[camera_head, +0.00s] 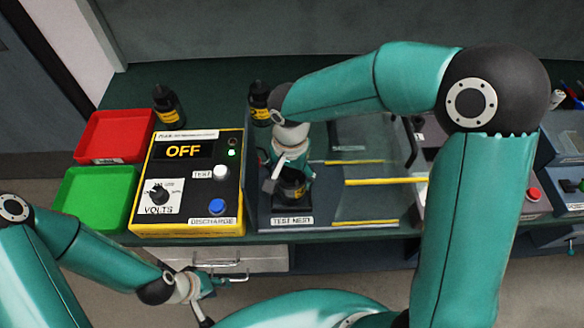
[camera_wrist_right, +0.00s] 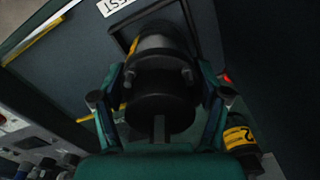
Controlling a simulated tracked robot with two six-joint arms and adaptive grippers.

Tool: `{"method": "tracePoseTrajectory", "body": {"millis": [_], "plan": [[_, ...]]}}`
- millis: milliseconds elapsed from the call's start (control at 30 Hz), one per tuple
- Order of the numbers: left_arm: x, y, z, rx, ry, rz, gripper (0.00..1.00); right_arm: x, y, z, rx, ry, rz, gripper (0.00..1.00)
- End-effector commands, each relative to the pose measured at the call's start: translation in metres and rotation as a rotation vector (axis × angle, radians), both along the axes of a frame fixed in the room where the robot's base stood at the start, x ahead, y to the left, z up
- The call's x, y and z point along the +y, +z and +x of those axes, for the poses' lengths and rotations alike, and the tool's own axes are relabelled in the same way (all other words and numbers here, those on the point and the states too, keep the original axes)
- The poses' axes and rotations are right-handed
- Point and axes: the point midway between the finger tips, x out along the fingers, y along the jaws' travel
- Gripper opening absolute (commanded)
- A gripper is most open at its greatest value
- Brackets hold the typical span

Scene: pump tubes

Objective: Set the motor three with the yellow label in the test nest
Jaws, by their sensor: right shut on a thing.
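My right gripper (camera_head: 283,180) is shut on a black cylindrical motor (camera_head: 293,184), its fingers on either side of it. In the right wrist view the motor (camera_wrist_right: 160,90) sits between the two fingertips (camera_wrist_right: 160,98), with a little yellow at its side; its number cannot be read. The motor is at the test nest (camera_head: 290,210), over a dark square recess that shows beside it in the wrist view. Whether it is fully seated is hidden. My left gripper (camera_head: 206,300) is low at the front, below the bench edge, partly hidden, its fingers unclear.
Two other dark motors with yellow labels, one at back left (camera_head: 167,103) and one behind the nest (camera_head: 259,102), stand on the bench. The yellow-edged tester (camera_head: 186,225) reads OFF. A red tray (camera_head: 113,135) and a green tray (camera_head: 98,195) lie left, both empty.

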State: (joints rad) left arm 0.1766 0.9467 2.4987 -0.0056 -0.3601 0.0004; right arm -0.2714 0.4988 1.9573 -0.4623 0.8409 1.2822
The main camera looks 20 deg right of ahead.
Motion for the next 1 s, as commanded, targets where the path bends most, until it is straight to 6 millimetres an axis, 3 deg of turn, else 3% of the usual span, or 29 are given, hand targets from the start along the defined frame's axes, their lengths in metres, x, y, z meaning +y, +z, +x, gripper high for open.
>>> {"method": "tracePoseTrajectory", "body": {"millis": [333,367,500,833,1000], "plan": [[0.000,-0.003,0.000,0.000,0.000,0.000,0.40,0.000,-0.001,0.002,-0.006,0.000,0.001,0.05],[0.000,-0.002,0.000,0.000,0.000,0.000,0.40,0.000,-0.002,0.000,0.000,0.000,0.000,0.79],[0.000,-0.002,0.000,0.000,0.000,0.000,0.40,0.000,-0.001,0.000,0.000,0.001,0.000,0.99],[0.000,-0.001,0.000,0.000,0.000,0.000,0.40,0.001,-0.001,0.000,0.000,0.001,0.000,0.99],[0.000,0.000,0.000,0.000,0.000,0.000,0.40,0.001,0.010,0.001,-0.004,0.001,0.000,0.99]]}}
